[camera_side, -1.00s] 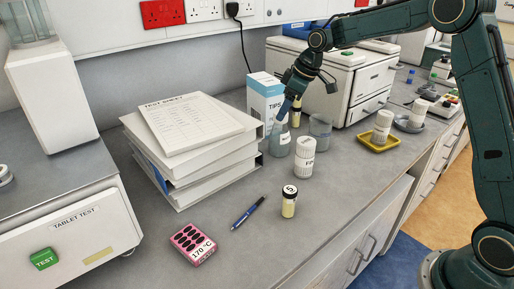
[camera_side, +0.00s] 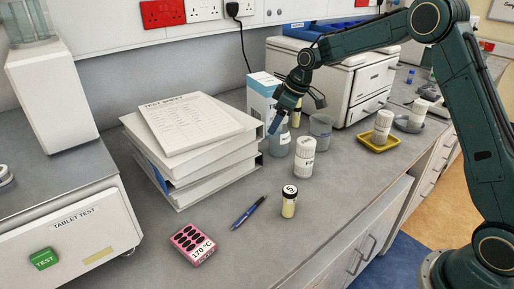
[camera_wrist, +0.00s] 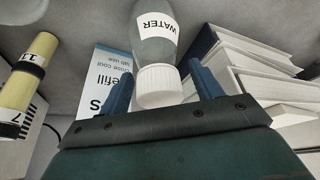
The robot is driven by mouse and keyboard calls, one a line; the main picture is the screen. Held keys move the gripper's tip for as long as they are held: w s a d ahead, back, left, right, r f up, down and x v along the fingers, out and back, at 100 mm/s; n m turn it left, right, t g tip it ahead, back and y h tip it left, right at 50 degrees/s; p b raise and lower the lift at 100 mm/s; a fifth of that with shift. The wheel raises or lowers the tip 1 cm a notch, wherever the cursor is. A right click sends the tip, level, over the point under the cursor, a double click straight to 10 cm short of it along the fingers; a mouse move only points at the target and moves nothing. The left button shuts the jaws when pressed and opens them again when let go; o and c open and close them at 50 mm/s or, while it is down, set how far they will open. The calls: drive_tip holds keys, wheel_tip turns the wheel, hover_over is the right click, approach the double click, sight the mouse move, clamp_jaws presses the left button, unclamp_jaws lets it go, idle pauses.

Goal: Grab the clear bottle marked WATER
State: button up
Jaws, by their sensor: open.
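The clear bottle marked WATER (camera_wrist: 155,37) has a white ribbed cap and a white label in the wrist view. In the side view the bottle (camera_side: 280,145) stands on the bench, in front of the TIPS refill box and right of the binders, partly hidden by my gripper. My gripper (camera_wrist: 163,88) is open, its two blue fingers on either side of the cap, apart from it as far as I can tell. In the side view my gripper (camera_side: 277,122) is at the top of the bottle, tilted down to the left.
The TIPS box (camera_side: 257,105) stands close behind, and a stack of binders (camera_side: 190,185) is to the left. A yellow-filled vial (camera_wrist: 27,75), a clear beaker (camera_side: 320,128) and a white tub (camera_side: 305,160) stand close on the right.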

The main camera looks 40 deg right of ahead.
clamp_jaws()
drive_tip(key=shift+r, duration=0.1)
idle(0.3)
drive_tip(key=shift+r, duration=0.1)
wheel_tip(320, 180, up, 20)
drive_tip(key=shift+f, duration=0.25)
idle(0.8)
drive_tip(key=shift+r, duration=0.15)
idle(0.6)
